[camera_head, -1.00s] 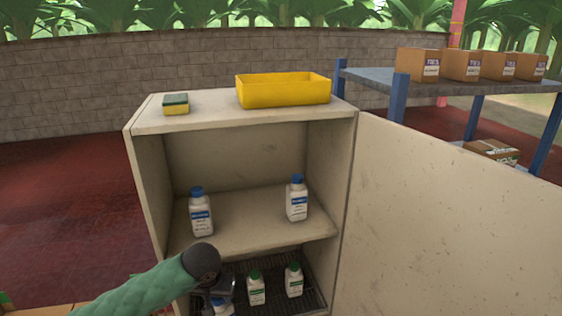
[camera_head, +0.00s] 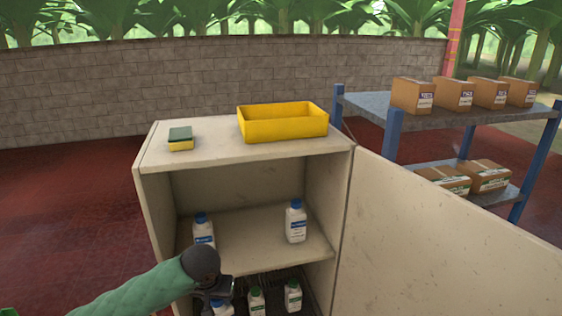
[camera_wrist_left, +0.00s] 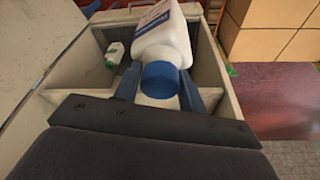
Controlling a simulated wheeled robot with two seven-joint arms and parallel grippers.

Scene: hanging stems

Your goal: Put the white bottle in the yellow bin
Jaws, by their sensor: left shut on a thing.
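The yellow bin (camera_head: 286,129) stands open on top of the cabinet, toward its right side. My left gripper (camera_head: 218,292) is low in front of the cabinet, at the lower compartment. It is shut on a white bottle with a blue cap (camera_head: 222,309), partly hidden by the gripper and cut by the frame's bottom edge. In the left wrist view this white bottle (camera_wrist_left: 165,40) is between the fingers, its blue cap toward the camera. Two more blue-capped white bottles, a left one (camera_head: 203,233) and a right one (camera_head: 295,223), stand upright on the middle shelf. My right gripper is out of view.
A sponge (camera_head: 180,139) lies left of the bin on the cabinet top (camera_head: 215,152). Two green-capped bottles (camera_head: 256,302) (camera_head: 293,296) stand on the lower rack. The cabinet door (camera_head: 440,240) is swung open to the right. A blue-legged shelf (camera_head: 450,112) holds cardboard boxes behind it.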

